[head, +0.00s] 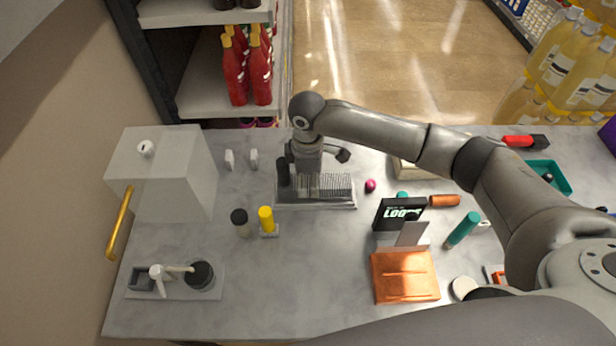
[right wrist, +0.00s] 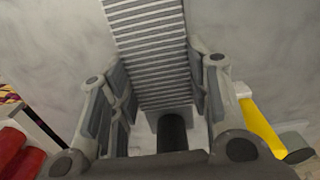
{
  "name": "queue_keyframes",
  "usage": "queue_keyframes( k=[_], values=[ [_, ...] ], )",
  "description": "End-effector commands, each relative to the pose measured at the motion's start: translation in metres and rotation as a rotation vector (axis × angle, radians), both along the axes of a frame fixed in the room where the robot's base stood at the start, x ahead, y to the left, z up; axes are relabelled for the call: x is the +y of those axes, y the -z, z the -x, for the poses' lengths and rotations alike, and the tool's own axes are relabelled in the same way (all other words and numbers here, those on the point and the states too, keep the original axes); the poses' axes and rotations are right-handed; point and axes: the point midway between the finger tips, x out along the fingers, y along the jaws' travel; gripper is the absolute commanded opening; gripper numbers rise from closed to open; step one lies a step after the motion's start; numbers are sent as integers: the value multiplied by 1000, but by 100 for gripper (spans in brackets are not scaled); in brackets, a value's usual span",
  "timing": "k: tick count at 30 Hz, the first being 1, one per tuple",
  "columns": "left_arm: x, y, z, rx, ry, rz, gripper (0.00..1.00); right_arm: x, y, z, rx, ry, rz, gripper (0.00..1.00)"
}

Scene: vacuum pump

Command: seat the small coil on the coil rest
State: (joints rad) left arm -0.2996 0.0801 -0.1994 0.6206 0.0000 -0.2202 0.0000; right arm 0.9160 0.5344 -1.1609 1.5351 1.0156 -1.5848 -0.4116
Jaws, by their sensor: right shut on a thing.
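The small coil appears to be the grey ribbed block (head: 325,186), set over a flat grey plate near the table's back. I take this plate, the coil rest (head: 318,206), from its place under the coil. My right gripper (head: 303,172) points down at the block's left part and is shut on it. In the right wrist view, the fingers (right wrist: 160,100) stand on both sides of the ribbed coil (right wrist: 150,45). Whether the coil touches the plate is hard to tell. My left gripper is not in view.
A black cylinder (head: 283,172) stands at the plate's left end; it also shows in the right wrist view (right wrist: 172,130). A yellow-capped piece (head: 266,219) and a black-topped jar (head: 240,222) stand in front. A black sign (head: 399,214) and orange box (head: 404,277) are right.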

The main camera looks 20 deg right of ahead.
Motion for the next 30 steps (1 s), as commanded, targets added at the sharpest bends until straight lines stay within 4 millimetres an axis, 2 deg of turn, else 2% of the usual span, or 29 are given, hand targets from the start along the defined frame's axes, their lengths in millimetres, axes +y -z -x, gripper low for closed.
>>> queue_keyframes(
  k=[19, 30],
  values=[
    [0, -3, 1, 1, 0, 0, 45, 0, 2, 0, -1, 0, -1, 11],
    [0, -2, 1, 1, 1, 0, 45, 1, 10, 0, -1, 1, -2, 11]
  ],
)
